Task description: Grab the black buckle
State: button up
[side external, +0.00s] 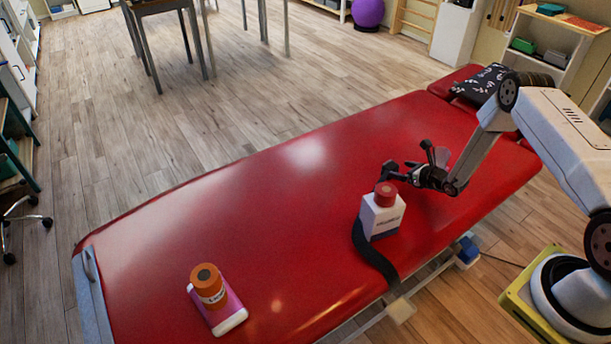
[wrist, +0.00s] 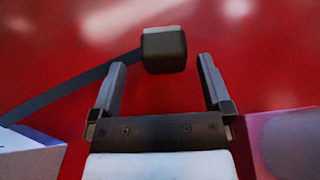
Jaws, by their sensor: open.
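The black buckle (wrist: 164,50) is a small dark block with a pale top edge, at the end of a dark strap (wrist: 75,85). In the wrist view it is just beyond my open fingertips (wrist: 161,68), roughly centred between them, with nothing gripped. In the side view my gripper (side external: 409,172) is low over the red table, behind and right of a white bottle with a red cap (side external: 383,214). The strap (side external: 372,255) runs past the bottle's left side to the near edge. The buckle end is small and dark there, hard to separate from the gripper.
The red padded table (side external: 285,205) is mostly clear. An orange jar (side external: 207,283) stands on a pink and white item (side external: 229,317) at the near left. A patterned dark cushion (side external: 480,84) lies at the far end. A pale block shows lower left in the wrist view (wrist: 25,158).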

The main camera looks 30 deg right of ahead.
aim_at(393, 166)
jog(key=shift+w, duration=0.3)
jog(key=shift+w+f, duration=0.1)
jog(key=shift+f, duration=0.05)
jog(key=shift+x, duration=2.45)
jog(key=shift+d, duration=0.1)
jog(key=c, duration=1.2)
